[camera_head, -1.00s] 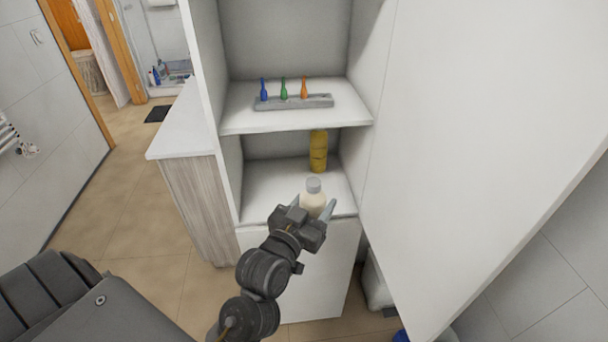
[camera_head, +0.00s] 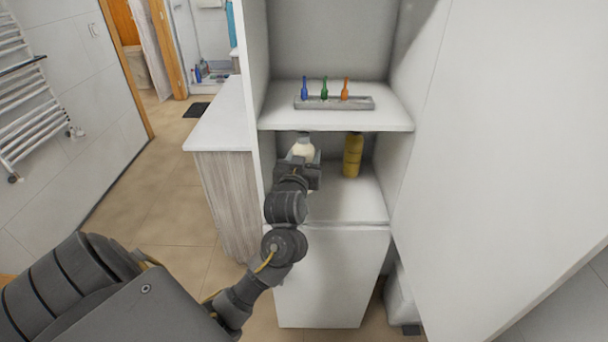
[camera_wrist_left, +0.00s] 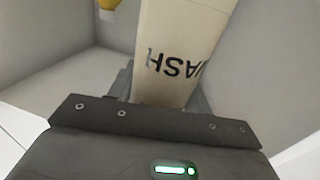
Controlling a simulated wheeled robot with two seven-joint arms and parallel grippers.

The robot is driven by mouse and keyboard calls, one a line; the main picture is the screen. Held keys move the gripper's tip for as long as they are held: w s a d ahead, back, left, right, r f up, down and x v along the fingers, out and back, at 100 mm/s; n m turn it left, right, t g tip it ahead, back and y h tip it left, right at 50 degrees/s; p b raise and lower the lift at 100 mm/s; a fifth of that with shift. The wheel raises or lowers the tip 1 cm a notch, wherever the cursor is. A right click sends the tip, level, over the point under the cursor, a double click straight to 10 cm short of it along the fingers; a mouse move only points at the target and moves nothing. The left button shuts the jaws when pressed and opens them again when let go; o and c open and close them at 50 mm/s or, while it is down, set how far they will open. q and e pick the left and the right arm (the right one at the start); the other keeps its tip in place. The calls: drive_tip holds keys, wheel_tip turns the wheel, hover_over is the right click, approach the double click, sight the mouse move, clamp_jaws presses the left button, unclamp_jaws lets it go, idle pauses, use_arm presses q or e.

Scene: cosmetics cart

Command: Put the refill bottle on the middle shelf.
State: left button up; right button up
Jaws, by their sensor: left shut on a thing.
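The refill bottle (camera_head: 303,151) is cream-coloured with a pale cap, and its lower part is hidden behind my gripper in the head view. My left gripper (camera_head: 300,164) is shut on it, inside the left part of the open compartment below the bottle rack. In the left wrist view the bottle (camera_wrist_left: 180,50) shows dark lettering ending in "ASH" and sits between the fingers of the gripper (camera_wrist_left: 160,95). The middle shelf (camera_head: 348,205) is the white floor of this compartment. I cannot tell whether the bottle touches it. My right gripper is not in view.
A yellow bottle (camera_head: 352,156) stands on the same shelf to the right. A grey rack (camera_head: 335,103) with three small bottles, blue, green and orange, is on the shelf above. An open white door (camera_head: 500,150) stands on the right. The shelf's front right is clear.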

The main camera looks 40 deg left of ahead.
use_arm(q)
drive_tip(key=w+a+f+p, duration=0.1)
drive_tip(key=w+a+f, duration=0.2)
drive_tip(key=f, duration=0.6)
drive_tip(key=shift+w+a+f, duration=0.15)
drive_tip(key=shift+w+a, duration=0.25)
drive_tip(key=shift+a, duration=0.35)
drive_tip(key=shift+f, duration=0.15)
drive_tip(key=o, duration=1.2)
drive_tip(key=shift+c, duration=0.2)
